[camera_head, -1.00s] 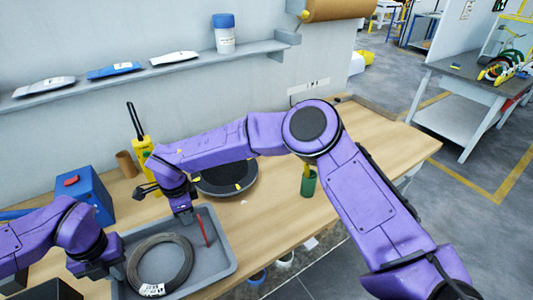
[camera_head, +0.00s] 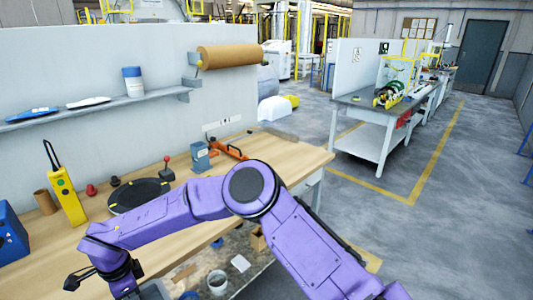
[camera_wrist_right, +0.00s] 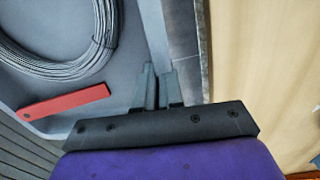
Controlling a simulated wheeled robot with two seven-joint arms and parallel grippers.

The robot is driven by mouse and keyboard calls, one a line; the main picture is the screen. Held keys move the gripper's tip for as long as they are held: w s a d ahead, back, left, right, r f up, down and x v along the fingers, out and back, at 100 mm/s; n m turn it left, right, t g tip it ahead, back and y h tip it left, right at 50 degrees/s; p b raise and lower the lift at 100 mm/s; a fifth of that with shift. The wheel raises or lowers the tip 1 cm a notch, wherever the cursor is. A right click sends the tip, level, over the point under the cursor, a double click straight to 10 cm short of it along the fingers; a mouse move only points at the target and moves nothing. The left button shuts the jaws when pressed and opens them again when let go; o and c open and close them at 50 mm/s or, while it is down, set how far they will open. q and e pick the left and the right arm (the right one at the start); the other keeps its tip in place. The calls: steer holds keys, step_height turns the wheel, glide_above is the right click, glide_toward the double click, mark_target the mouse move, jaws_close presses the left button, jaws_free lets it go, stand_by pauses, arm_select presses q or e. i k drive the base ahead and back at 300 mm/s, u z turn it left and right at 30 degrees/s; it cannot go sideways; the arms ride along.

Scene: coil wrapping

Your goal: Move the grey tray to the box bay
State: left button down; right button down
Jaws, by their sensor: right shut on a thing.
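The grey tray (camera_wrist_right: 88,95) fills the left of the right wrist view. A coil of dark wire (camera_wrist_right: 60,62) and a red flat piece (camera_wrist_right: 65,103) lie in it. My right gripper (camera_wrist_right: 158,88) is shut on the tray's side wall. In the head view my right arm reaches to the lower left, and only a small grey corner of the tray (camera_head: 155,290) shows at the bottom edge; the fingertips are hidden there. My left gripper is out of view. I cannot tell which place is the box bay.
The wooden bench (camera_head: 285,158) holds a black turntable (camera_head: 138,196), a yellow device (camera_head: 66,196), a blue box (camera_head: 10,235) and an orange tool (camera_head: 228,150). A grey table (camera_head: 372,115) with equipment stands beyond open floor at the right.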

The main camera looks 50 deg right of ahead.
mark_target(271, 152)
steer(key=z, duration=0.45)
steer(key=k, duration=1.2)
steer(key=z, duration=1.8)
steer(key=i, duration=1.15)
steer(key=z, duration=0.4)
steer(key=i, duration=1.05)
steer(key=u, duration=1.05)
steer(key=i, duration=0.65)
steer(key=u, duration=1.1)
steer(key=i, duration=1.65)
